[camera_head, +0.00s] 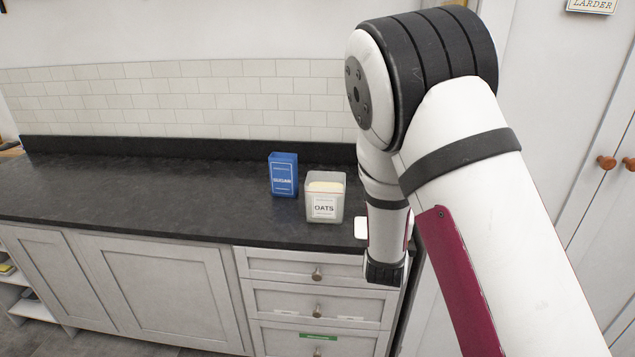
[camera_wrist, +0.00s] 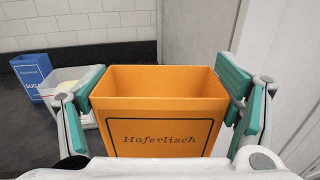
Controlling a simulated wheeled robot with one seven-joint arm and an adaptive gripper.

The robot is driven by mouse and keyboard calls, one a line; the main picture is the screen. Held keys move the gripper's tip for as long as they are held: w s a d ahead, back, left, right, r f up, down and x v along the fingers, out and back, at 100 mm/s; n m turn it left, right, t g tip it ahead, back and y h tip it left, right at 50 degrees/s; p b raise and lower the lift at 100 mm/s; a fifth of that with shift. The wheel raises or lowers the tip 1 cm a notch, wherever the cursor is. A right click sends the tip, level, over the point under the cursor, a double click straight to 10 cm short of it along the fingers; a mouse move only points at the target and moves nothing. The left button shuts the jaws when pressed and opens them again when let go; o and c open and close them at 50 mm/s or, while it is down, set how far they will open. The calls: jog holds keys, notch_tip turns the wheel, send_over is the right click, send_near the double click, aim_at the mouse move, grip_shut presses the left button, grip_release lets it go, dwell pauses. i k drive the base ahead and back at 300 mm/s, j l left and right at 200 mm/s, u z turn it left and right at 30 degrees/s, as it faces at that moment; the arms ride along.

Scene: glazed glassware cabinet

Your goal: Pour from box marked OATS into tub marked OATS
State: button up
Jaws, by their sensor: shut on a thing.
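In the wrist view my gripper (camera_wrist: 163,92) is shut on an open-topped orange box (camera_wrist: 165,132), with teal pads on its left and right sides. The box's label reads "Haferlisch" or similar, not OATS. Its inside shows bare orange walls; any contents are out of sight. A clear tub (camera_head: 325,208) labelled OATS stands on the dark counter in the head view, with pale contents inside. The tub (camera_wrist: 66,76) also shows in the wrist view, left of the box and partly hidden by it and a finger. The head view does not show the orange box.
A blue SUGAR box (camera_head: 283,175) stands just left of and behind the tub; it also shows in the wrist view (camera_wrist: 33,75). The dark counter (camera_head: 140,195) is clear to the left. A tiled wall (camera_head: 180,98) runs behind. A tall cupboard (camera_head: 560,100) is at right.

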aim_at(324, 192)
jog(key=u, duration=1.45)
jog(key=i+l, duration=0.1)
jog(key=i, duration=0.25)
jog(key=i+l, duration=0.1)
jog(key=i, duration=0.25)
